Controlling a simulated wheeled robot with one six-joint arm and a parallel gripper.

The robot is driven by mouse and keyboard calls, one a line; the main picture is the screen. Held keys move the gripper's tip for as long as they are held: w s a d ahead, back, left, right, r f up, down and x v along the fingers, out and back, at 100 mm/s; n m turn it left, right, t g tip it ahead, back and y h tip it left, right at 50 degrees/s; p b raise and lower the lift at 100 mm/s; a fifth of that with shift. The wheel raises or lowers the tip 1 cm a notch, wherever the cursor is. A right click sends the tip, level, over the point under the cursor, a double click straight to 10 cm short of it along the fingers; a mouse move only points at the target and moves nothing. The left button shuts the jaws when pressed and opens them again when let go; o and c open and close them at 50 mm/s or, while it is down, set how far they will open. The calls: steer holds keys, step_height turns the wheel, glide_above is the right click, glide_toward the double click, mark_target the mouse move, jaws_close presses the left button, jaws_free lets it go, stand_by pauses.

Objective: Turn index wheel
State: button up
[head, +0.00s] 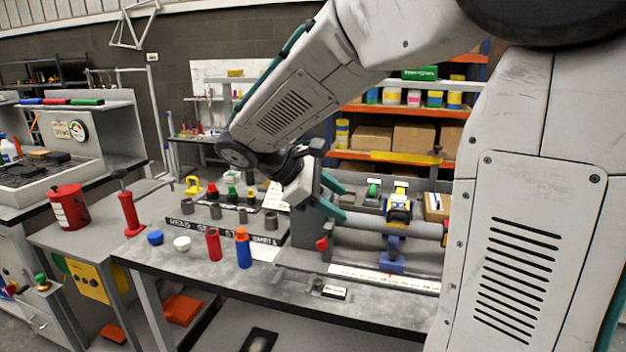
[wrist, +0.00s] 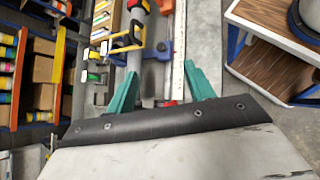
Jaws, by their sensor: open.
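My gripper (head: 343,203) is open above the back right of the grey workbench, its two teal fingers pointing right along a bench fixture (head: 400,240). In the wrist view its fingers (wrist: 163,78) stand apart with nothing held between them. The fixture has a grey upright housing (head: 306,226) with a red knob (head: 322,244), a grey bar and a blue clamp (head: 391,262). A yellow and blue part (head: 399,206) stands right of the fingertips. I cannot tell for sure which part is the index wheel; my arm and gripper may hide some of it.
On the bench stand a red cylinder (head: 213,245), a blue bottle with an orange cap (head: 243,248), a blue cap (head: 155,237) and a white cap (head: 182,243). Shelves (head: 410,112) stand at the back.

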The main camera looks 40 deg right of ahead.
steer(key=w+f+n+t+h, duration=0.15)
steer(key=w+n+h, duration=0.25)
steer(key=w, duration=0.6)
steer(key=w+f+n+h, duration=0.3)
steer(key=w+n+h, duration=0.1)
steer(key=w, duration=0.5)
steer(key=d, duration=0.8)
steer(key=shift+s+r, duration=0.1)
steer(key=shift+s, duration=0.2)
steer(key=c, duration=0.9)
